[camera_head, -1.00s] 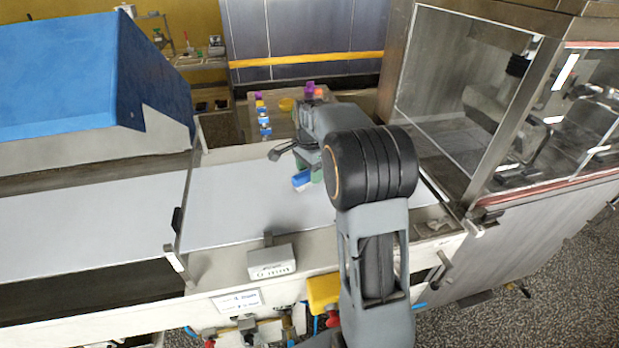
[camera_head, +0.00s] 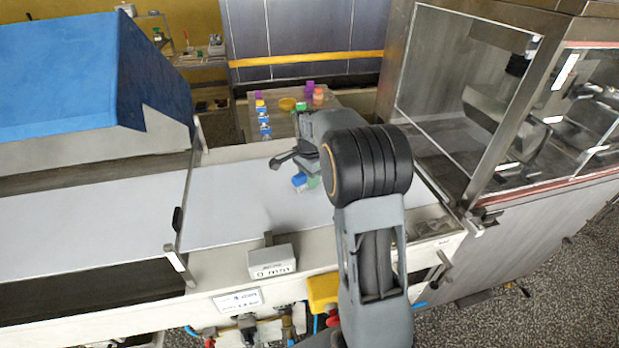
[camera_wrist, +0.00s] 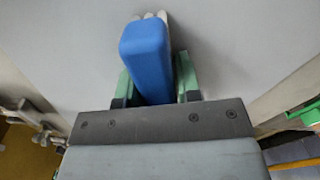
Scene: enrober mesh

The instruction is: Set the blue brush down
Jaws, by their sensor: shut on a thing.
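The blue brush (camera_wrist: 147,55) is a blue block with pale bristles showing beyond its far end in the wrist view. My gripper (camera_wrist: 158,80) has its green fingers on both sides of the brush and is shut on it. In the head view a small part of the blue brush (camera_head: 299,181) shows at my gripper (camera_head: 310,183), over the pale grey belt surface (camera_head: 235,205). My arm hides the rest of it. I cannot tell whether the brush touches the surface.
A glass-walled machine (camera_head: 470,100) stands at the right. A blue hood (camera_head: 90,70) is at the left. The belt left of my gripper is clear.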

